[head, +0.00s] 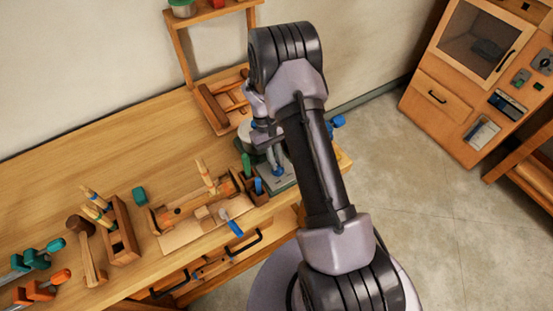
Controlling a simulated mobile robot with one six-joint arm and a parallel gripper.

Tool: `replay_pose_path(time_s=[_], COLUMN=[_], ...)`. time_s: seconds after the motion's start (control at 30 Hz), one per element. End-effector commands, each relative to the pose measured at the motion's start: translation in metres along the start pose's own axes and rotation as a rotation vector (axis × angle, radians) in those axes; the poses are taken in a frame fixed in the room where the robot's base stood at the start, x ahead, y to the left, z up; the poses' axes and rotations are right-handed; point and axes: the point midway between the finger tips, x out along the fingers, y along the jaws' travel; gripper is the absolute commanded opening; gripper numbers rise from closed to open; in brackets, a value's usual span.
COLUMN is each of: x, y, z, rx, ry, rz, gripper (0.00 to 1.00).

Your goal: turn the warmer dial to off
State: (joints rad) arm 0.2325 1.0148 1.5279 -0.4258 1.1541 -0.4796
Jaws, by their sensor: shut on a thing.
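My gripper (266,138) is at the right end of the workbench, partly covered by my arm. It points down over a grey device on a dark base (276,178), which looks like the warmer. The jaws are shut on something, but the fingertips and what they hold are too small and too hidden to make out. A pale round top (246,130) shows just behind the gripper, partly covered. I cannot make out the warmer's dial or its setting.
A small caddy with green and blue handles (256,194) stands close in front of the gripper. A wooden rack (213,108) is behind it. Tools and wooden blocks (123,232) cover the left of the workbench (60,180). An orange cabinet (445,100) stands apart at right; floor between is clear.

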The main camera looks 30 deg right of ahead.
Motion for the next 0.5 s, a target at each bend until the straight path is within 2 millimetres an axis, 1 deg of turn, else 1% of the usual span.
replay_pose_path(time_s=[0.5], x=[-0.0003], y=[-0.0001], z=[-0.0002], rx=[-0.036], ry=[0.001], rz=[0.016], gripper=[0.00])
